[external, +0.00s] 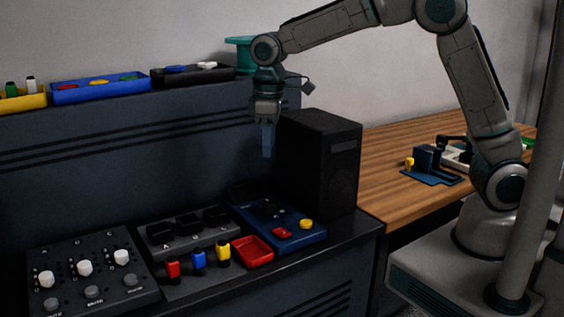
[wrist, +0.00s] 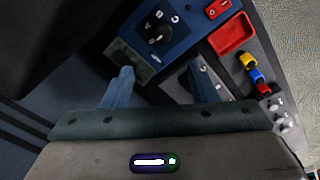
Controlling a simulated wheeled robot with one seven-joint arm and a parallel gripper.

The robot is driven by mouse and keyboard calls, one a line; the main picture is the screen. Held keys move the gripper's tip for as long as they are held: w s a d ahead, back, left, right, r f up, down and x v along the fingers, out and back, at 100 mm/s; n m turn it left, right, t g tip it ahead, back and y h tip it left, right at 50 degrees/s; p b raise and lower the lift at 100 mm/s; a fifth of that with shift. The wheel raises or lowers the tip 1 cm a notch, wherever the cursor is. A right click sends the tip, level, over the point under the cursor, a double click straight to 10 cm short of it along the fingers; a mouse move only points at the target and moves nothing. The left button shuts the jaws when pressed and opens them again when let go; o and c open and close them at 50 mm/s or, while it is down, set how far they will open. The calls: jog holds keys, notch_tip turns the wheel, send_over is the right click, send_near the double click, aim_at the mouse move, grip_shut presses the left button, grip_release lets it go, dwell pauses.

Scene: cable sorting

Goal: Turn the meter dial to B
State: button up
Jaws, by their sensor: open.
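The blue meter (external: 300,240) lies on the dark console, with a red and a yellow button on its front part. Its black dial (external: 268,211) shows small from outside. In the wrist view the meter (wrist: 184,42) is at top centre, with the dial (wrist: 158,33) and white marks around it. I cannot read the marks or the pointer clearly. My gripper (external: 267,154) points down, well above the meter's back end. In the wrist view its two blue fingers (wrist: 161,76) are apart with nothing between them. The dial shows beyond the fingertips, untouched.
A tall black box (external: 322,160) stands close behind and right of the meter. A red tray (external: 252,251), several coloured plugs (external: 198,258) and a mixer panel (external: 90,275) lie to the left. Bins (external: 100,88) line the upper shelf. Air above the meter is clear.

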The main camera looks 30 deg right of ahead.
aim_at(269, 202)
jog(key=shift+n, duration=0.4)
notch_tip(269, 202, down, 15)
jog(key=shift+s+a+r+p, duration=0.1)
jog(key=shift+a+r+p, duration=0.05)
jog(key=shift+p, duration=0.4)
jog(key=c, duration=1)
